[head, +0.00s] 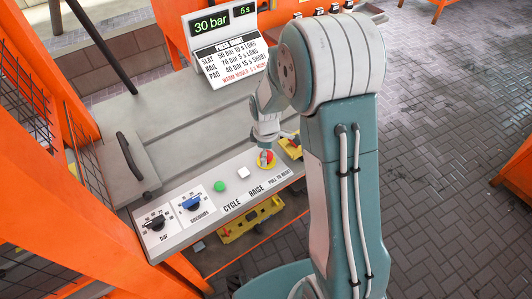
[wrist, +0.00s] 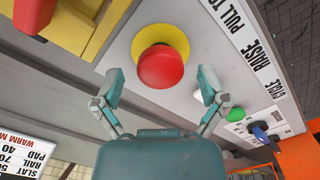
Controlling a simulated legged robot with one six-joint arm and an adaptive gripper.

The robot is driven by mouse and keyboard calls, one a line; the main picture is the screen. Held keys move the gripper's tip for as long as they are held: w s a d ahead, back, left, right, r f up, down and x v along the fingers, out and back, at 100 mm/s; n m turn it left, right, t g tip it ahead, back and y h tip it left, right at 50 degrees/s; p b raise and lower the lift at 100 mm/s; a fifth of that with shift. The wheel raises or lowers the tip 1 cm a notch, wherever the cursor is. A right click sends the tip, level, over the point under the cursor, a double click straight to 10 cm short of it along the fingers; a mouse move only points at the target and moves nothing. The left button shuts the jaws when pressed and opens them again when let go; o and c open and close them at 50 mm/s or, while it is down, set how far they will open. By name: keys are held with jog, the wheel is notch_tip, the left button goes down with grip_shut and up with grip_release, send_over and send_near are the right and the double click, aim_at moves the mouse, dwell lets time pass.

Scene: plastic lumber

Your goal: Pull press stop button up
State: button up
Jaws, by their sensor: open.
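The press stop button (wrist: 160,66) is a red mushroom head on a yellow round plate, in the upper middle of the wrist view. In the head view the stop button (head: 267,160) is at the right part of the sloped control panel, partly covered by my gripper. My gripper (wrist: 160,76) is open, with one finger on each side of the red head in the wrist view. No finger is seen closed on it; whether they touch it I cannot tell. In the head view my gripper (head: 265,146) comes down from above onto the button.
The panel (head: 205,230) also carries a white button (head: 243,172), a green button (head: 220,187), a blue seconds knob (head: 191,203) and a black bar knob (head: 157,223). A display (head: 212,24) reads 30 bar, 5 s. Orange frame posts (head: 110,230) stand at left.

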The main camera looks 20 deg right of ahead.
jog(key=shift+f, duration=0.15)
grip_shut()
jog(key=shift+r, duration=0.75)
grip_release()
notch_tip(320, 180, up, 12)
jog(key=shift+f, duration=0.1)
dwell(0.5)
